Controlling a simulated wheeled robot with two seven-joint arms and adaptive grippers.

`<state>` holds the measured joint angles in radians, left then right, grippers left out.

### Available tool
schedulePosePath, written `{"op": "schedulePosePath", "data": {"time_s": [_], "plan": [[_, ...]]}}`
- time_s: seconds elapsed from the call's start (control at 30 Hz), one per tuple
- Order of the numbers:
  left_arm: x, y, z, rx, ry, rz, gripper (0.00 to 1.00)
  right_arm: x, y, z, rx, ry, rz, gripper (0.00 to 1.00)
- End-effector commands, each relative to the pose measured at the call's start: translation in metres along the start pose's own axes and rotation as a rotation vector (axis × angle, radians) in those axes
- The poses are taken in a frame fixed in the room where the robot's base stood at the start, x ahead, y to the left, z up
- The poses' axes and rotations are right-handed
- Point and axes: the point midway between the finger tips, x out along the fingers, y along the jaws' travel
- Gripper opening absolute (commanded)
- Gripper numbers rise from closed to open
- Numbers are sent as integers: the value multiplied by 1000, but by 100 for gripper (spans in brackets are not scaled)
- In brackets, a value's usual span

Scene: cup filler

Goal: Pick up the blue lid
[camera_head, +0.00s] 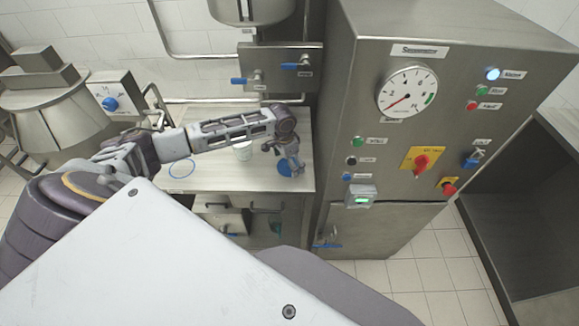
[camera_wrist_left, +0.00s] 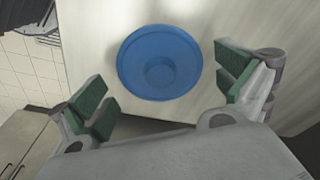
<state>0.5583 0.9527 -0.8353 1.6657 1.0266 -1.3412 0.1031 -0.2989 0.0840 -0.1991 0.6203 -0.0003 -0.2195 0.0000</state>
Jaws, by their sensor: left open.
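The blue lid (camera_head: 284,168) lies on the bench top near its right front corner, partly hidden by my left gripper (camera_head: 292,163). In the left wrist view the round blue lid (camera_wrist_left: 160,62) shows whole, with a smaller raised or sunken circle in its middle. My left gripper (camera_wrist_left: 167,96) is open, its green-padded fingers to either side of the lid and apart from it. Nothing is between the pads except the view of the lid below. My right gripper is not in view.
A white cup (camera_head: 242,152) stands on the bench left of the lid, just beneath my left arm. A blue ring (camera_head: 181,169) marks the bench farther left. A tall steel cabinet (camera_head: 345,120) with a gauge stands close on the right. Blue-handled valves (camera_head: 240,81) are behind.

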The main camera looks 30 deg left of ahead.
Motion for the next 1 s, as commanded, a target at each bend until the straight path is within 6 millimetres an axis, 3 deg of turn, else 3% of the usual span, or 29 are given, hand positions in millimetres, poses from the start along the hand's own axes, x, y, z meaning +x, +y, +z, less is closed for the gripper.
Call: {"op": "schedulePosePath", "data": {"time_s": [0.5, 1.0], "plan": [[2, 0, 0, 1, 1, -1, 99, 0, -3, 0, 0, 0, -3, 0], [2, 0, 0, 0, 0, -1, 54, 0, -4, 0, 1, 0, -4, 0]]}}
